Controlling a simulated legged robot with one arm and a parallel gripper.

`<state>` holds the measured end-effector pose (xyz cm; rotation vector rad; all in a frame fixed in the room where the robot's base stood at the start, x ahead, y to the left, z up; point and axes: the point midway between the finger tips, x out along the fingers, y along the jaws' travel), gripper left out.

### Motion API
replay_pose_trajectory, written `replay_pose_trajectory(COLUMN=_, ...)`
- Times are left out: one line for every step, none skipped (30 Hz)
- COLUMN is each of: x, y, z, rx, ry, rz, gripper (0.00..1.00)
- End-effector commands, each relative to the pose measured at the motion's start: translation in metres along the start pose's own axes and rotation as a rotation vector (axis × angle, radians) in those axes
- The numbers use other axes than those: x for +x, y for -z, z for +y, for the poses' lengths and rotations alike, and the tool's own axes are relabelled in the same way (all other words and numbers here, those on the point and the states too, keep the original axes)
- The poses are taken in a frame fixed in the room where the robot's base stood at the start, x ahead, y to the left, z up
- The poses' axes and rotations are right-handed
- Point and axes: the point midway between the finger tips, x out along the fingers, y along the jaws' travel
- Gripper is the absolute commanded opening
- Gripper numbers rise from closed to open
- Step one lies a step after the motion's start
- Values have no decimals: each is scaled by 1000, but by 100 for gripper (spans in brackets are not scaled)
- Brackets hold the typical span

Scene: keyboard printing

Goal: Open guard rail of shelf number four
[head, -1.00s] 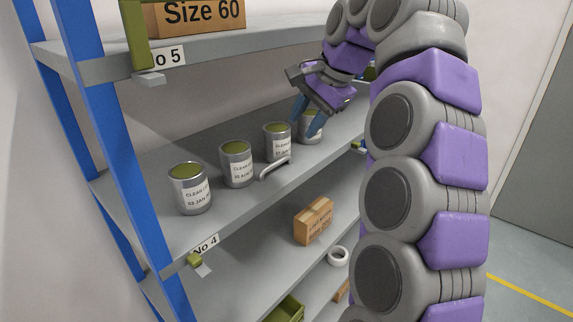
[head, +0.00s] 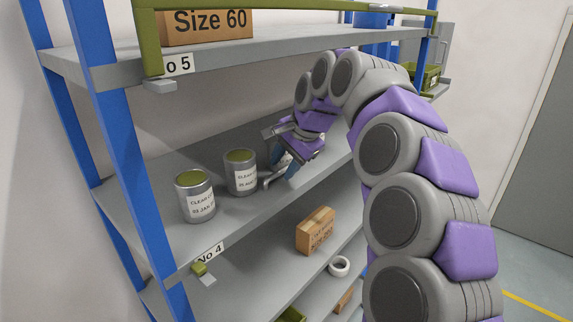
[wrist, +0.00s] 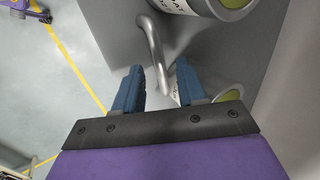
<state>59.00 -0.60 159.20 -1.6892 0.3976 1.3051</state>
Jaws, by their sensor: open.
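Shelf number four (head: 225,215) carries a "No 4" label (head: 210,253) on its front edge. A small green bracket (head: 199,268) sits below the label; no raised green bar shows across this shelf's front. My gripper (head: 286,166) is over the shelf near its front edge, pointing down, right of the visible cans. A grey curved metal bar (head: 274,181) is beside the fingers. In the wrist view, my gripper (wrist: 157,83) is open, and the bar's end (wrist: 160,70) lies between the fingertips in the picture. I cannot tell whether they touch.
Two cans (head: 196,196) (head: 240,172) stand left of my gripper. In the wrist view, a can (wrist: 218,90) is close beside the right finger. Shelf five above has a raised green rail (head: 290,7) and a box (head: 206,24). A carton (head: 316,231) stands below.

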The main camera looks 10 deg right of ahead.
Motion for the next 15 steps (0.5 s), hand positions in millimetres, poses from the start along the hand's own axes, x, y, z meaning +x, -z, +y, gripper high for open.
replay_pose_trajectory(x=4, y=0, z=1, rx=-1, ry=-2, rz=-2, gripper=40)
replay_pose_trajectory(x=5, y=0, z=1, rx=0, ry=-3, rz=-2, gripper=40)
replay_pose_trajectory(x=7, y=1, z=2, rx=0, ry=-2, rz=-3, gripper=40)
replay_pose_trajectory(x=7, y=2, z=3, rx=0, ry=-2, rz=-3, gripper=40)
replay_pose_trajectory(x=7, y=4, z=4, rx=0, ry=-1, rz=-4, gripper=40)
replay_pose_trajectory(x=8, y=5, z=5, rx=0, ry=0, rz=-4, gripper=40)
replay_pose_trajectory(x=8, y=5, z=5, rx=0, ry=0, rz=-4, gripper=40)
replay_pose_trajectory(x=7, y=6, z=5, rx=1, ry=1, rz=-4, gripper=40)
replay_pose_trajectory(x=7, y=8, z=6, rx=2, ry=2, rz=-5, gripper=40)
replay_pose_trajectory(x=6, y=9, z=7, rx=3, ry=3, rz=-6, gripper=40)
replay_pose_trajectory(x=6, y=10, z=8, rx=3, ry=4, rz=-6, gripper=40)
replay_pose_trajectory(x=6, y=11, z=8, rx=4, ry=4, rz=-7, gripper=40)
replay_pose_trajectory(x=6, y=12, z=8, rx=4, ry=4, rz=-7, gripper=40)
replay_pose_trajectory(x=6, y=12, z=8, rx=4, ry=4, rz=-7, gripper=37)
replay_pose_trajectory(x=6, y=11, z=8, rx=4, ry=4, rz=-7, gripper=33)
